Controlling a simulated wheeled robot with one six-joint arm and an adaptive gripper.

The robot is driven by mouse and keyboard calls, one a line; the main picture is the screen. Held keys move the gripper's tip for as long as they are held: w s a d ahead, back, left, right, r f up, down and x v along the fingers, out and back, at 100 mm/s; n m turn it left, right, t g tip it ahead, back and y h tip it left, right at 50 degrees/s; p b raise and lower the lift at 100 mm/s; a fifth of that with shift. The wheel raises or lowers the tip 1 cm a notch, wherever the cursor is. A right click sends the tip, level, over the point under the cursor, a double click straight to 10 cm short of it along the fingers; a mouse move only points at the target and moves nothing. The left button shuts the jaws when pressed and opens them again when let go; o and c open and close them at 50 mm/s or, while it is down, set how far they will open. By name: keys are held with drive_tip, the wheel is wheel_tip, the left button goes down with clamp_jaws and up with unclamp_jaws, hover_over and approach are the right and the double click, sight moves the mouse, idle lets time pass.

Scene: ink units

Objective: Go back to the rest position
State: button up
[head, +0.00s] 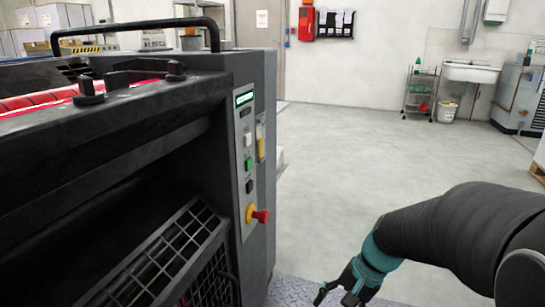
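My arm reaches in from the right edge of the head view, dark grey with teal bands. My gripper (334,298) is at the bottom edge, pointing down and left. Its two dark fingers stand apart with nothing visible between them; the tips lie close to the picture's lower edge. The gripper is to the right of the dark printing machine (120,165) and apart from its control panel (248,160). A red and yellow knob (258,215) sits low on that panel.
The machine fills the left side, with a black handle bar (140,25) on top and a wire guard (165,260) low in front. Open grey floor (350,150) lies beyond my arm. A sink (470,73), a wire trolley (420,92) and a grey cabinet (517,95) stand far right.

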drive_tip(key=s+d+r+n+t+h+p, duration=0.1)
drive_tip(key=s+r+n+t+h+p, duration=0.1)
drive_tip(key=s+r, duration=0.3)
drive_tip(key=s+d+r+n+t+h+p, duration=0.1)
drive_tip(key=s+r+n+t+h+p, duration=0.1)
drive_tip(key=r, duration=1)
drive_tip(key=shift+s+n+t+h+p, duration=0.4)
drive_tip(key=shift+s+n+t+p, duration=0.45)
drive_tip(key=shift+s+n, duration=0.75)
drive_tip(key=shift+s+d+r, duration=0.1)
drive_tip(key=shift+s, duration=0.1)
